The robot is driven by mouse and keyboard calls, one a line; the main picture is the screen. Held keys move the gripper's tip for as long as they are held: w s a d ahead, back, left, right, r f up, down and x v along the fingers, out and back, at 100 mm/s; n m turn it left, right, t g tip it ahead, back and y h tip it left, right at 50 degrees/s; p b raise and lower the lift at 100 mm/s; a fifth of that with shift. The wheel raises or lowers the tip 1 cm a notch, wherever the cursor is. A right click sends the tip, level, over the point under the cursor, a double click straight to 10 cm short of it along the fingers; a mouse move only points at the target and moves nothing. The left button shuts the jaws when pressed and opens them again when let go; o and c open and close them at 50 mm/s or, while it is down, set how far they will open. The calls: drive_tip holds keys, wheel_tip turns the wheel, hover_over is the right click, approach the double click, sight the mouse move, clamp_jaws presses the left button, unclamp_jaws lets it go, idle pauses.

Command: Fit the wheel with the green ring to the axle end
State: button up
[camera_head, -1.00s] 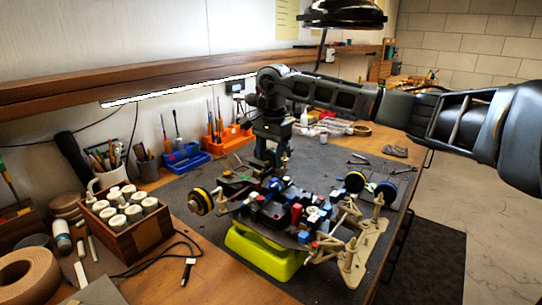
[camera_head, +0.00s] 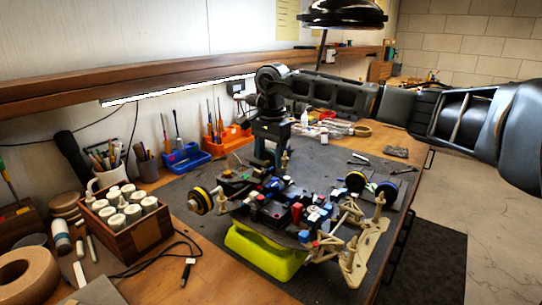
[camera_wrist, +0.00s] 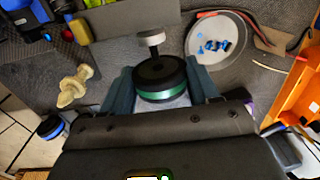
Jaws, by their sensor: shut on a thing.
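In the wrist view, my gripper (camera_wrist: 160,92) is shut on a black wheel with a green ring (camera_wrist: 161,78), held between its two fingers. A pale, round-ended stub (camera_wrist: 151,38), which looks like the axle end, is just beyond the wheel. I cannot tell if they touch. In the head view, my gripper (camera_head: 267,156) points down behind the car chassis (camera_head: 272,205), and the held wheel is hidden there. The chassis rests on a yellow-green stand (camera_head: 262,250). A yellow-ringed wheel (camera_head: 200,201) is at its left end.
Other wheels (camera_head: 356,181) are at the chassis's right. In the wrist view, a round grey dish (camera_wrist: 218,60) holds small blue pieces, with an orange tray (camera_wrist: 298,95) at right and a tan post (camera_wrist: 76,86) at left. A crate of white rolls (camera_head: 137,234) stands at front left.

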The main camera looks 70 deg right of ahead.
drive_tip(key=shift+w+a, duration=0.15)
drive_tip(key=shift+a, duration=0.5)
drive_tip(key=shift+w+a, duration=0.15)
drive_tip(key=shift+a, duration=0.45)
drive_tip(key=o, duration=1.1)
drive_tip(key=shift+s+r+b, duration=0.15)
drive_tip(key=shift+r+b, duration=0.6)
drive_tip(key=shift+r, duration=3.15)
